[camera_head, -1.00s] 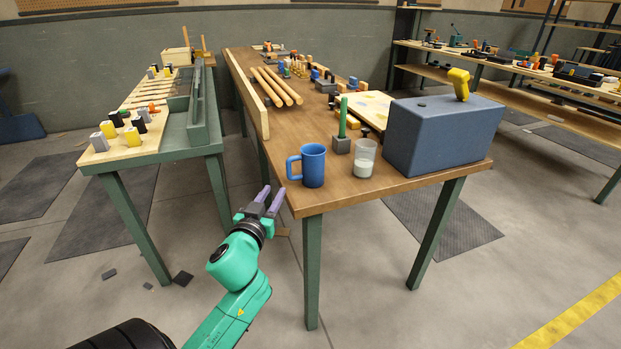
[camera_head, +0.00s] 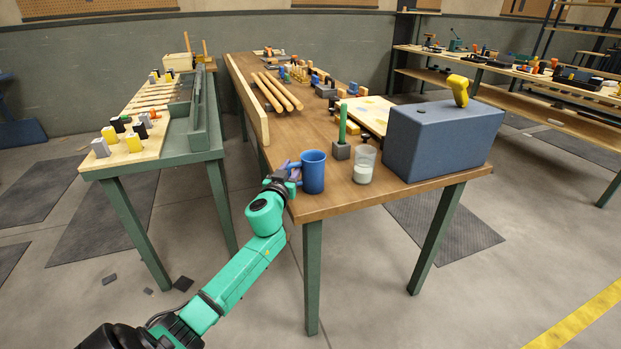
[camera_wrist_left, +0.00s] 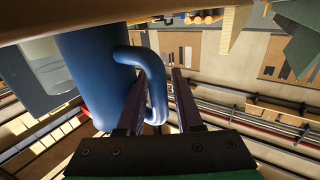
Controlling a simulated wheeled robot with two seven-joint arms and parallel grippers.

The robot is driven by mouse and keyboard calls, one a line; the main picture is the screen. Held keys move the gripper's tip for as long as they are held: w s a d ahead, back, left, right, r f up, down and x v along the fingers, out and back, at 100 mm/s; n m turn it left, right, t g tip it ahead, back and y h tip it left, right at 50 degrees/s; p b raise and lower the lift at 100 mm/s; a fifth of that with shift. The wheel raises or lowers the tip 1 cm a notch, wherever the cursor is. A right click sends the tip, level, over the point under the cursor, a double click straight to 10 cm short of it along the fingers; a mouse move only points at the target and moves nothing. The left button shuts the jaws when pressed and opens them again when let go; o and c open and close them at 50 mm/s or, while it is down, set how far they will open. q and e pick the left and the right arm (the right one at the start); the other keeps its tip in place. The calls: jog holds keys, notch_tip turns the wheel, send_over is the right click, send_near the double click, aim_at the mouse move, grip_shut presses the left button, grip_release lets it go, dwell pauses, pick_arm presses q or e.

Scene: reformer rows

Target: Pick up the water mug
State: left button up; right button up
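The blue water mug (camera_head: 314,172) stands upright near the left front corner of the wooden table (camera_head: 335,205), its handle toward the left. My left gripper (camera_head: 289,170) is at the handle, at about mug height. In the left wrist view the mug (camera_wrist_left: 95,75) fills the left part. There the purple fingers of the left gripper (camera_wrist_left: 160,88) are spread, one on each side of the handle (camera_wrist_left: 156,85), the left one between handle and mug body. A small gap seems to show by the right finger. My right gripper is not in view.
Right of the mug stand a grey block with a green rod (camera_head: 342,135), a glass with white contents (camera_head: 364,166) and a large blue-grey box (camera_head: 440,135). A wooden rail (camera_head: 249,100) runs along the table's left edge. A green bench (camera_head: 190,145) stands left, across a gap.

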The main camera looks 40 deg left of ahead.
pick_arm(q)
jog(key=shift+s, duration=0.1)
grip_shut()
dwell(1.2)
